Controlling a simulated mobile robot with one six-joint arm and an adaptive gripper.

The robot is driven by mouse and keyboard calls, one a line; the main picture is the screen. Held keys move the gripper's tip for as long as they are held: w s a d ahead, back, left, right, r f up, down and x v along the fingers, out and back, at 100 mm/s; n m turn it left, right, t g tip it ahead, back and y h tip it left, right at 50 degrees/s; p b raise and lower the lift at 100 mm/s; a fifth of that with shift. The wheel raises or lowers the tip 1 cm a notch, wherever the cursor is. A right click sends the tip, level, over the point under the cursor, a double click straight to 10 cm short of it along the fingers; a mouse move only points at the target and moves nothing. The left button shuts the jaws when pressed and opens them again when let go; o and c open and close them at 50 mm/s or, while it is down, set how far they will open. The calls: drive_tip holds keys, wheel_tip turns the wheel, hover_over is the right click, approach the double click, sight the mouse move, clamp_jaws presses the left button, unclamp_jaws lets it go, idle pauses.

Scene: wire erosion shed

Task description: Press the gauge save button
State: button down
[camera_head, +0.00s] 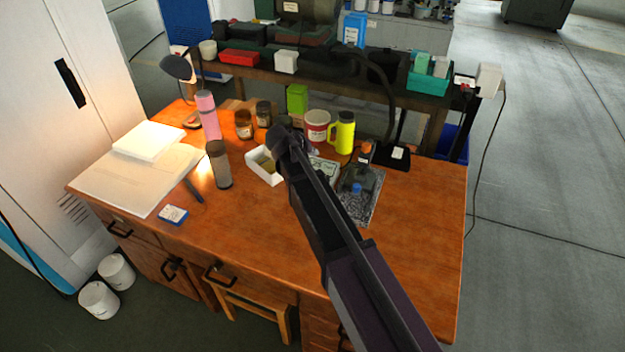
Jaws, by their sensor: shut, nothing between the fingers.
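My dark arm reaches from the lower right up over the desk (420,220). Its far end is a rounded joint above the white open box. My gripper does not show; it is hidden or out of the picture. I cannot clearly identify the gauge or its save button. A pale, flat item with darker markings (326,168) lies just right of my arm, partly hidden by it, and is too small to read. A small blue-and-white item (173,215) lies apart at the desk's front left.
A white open box (263,177), brown cylinder (219,165), pink bottle (207,115), yellow flask (341,133) and red-and-white tin (317,126) stand around the arm's end. An orange-capped bottle (366,153) stands right. The desk's right front is clear. A cluttered shelf (330,79) runs behind.

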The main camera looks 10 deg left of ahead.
drive_tip(key=shift+f+b, duration=3.95)
drive_tip(key=shift+f, duration=0.2)
drive_tip(key=shift+f+b, duration=0.8)
drive_tip(key=shift+r, duration=0.15)
drive_tip(key=shift+r+p, duration=0.7)
drive_tip(key=shift+p, duration=0.15)
drive_tip(key=shift+r+p, duration=2.5)
